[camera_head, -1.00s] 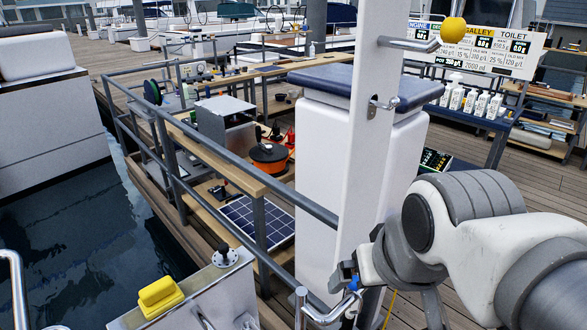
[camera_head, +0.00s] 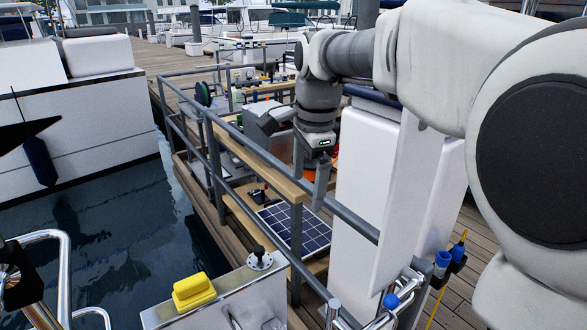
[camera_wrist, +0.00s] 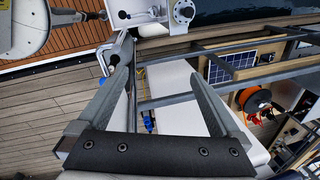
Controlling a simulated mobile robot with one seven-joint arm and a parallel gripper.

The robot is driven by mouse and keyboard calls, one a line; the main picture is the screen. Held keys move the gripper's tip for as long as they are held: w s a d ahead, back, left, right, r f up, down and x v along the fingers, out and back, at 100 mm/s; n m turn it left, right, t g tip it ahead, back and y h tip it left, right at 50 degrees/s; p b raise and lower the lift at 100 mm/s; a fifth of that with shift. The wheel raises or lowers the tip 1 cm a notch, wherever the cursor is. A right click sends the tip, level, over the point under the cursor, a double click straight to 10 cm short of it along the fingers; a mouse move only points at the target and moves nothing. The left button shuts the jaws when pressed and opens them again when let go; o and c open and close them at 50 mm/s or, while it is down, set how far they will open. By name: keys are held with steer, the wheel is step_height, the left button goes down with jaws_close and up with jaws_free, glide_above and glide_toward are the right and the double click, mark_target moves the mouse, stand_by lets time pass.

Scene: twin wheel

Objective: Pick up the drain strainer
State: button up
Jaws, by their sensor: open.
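My gripper (camera_head: 311,178) is raised over the railing in the head view, pointing down. In the wrist view my gripper (camera_wrist: 160,64) shows two grey fingers spread wide with nothing between them. A round pale flange with a black knob (camera_head: 259,258) sits on the white ledge in the head view, to the left of and below my gripper. It looks like the round disc (camera_wrist: 183,12) at the top of the wrist view, beyond the fingertips and apart from them. I cannot tell for sure whether this is the drain strainer.
A yellow block (camera_head: 194,292) lies on the white ledge (camera_head: 228,290) beside the flange. Grey railings (camera_head: 262,152) cross below my gripper. A solar panel (camera_head: 297,226) lies behind them. A white post (camera_head: 404,200) stands to the right. Open water is at left.

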mark_target(259, 248)
steer(key=w+a+f+m+g, duration=0.1)
steer(key=w+a+f+m, duration=0.25)
steer(key=a, duration=0.25)
steer(key=w+a+f+m+g, duration=0.1)
steer(key=w+a+f+m, duration=0.25)
steer(key=a, duration=0.25)
steer(key=shift+h, duration=0.4)
step_height(259, 248, down, 13)
steer(key=shift+d+r+b, duration=0.15)
steer(key=shift+b, duration=0.5)
steer(key=shift+d+f, duration=0.15)
steer(key=shift+f, duration=2.5)
steer(key=c, duration=1.3)
steer(key=shift+r, duration=0.15)
step_height(259, 248, up, 4)
steer(key=shift+r, duration=0.1)
steer(key=d+r, duration=0.2)
steer(key=d, duration=0.2)
steer(key=s+d+r, duration=0.1)
steer(key=d+r, duration=0.1)
steer(key=d, duration=0.1)
steer(key=d+r, duration=0.2)
steer(key=d, duration=0.2)
steer(key=shift+s+d+r+b, duration=0.15)
steer(key=shift+d+r+b, duration=0.15)
steer(key=shift+d+b, duration=0.1)
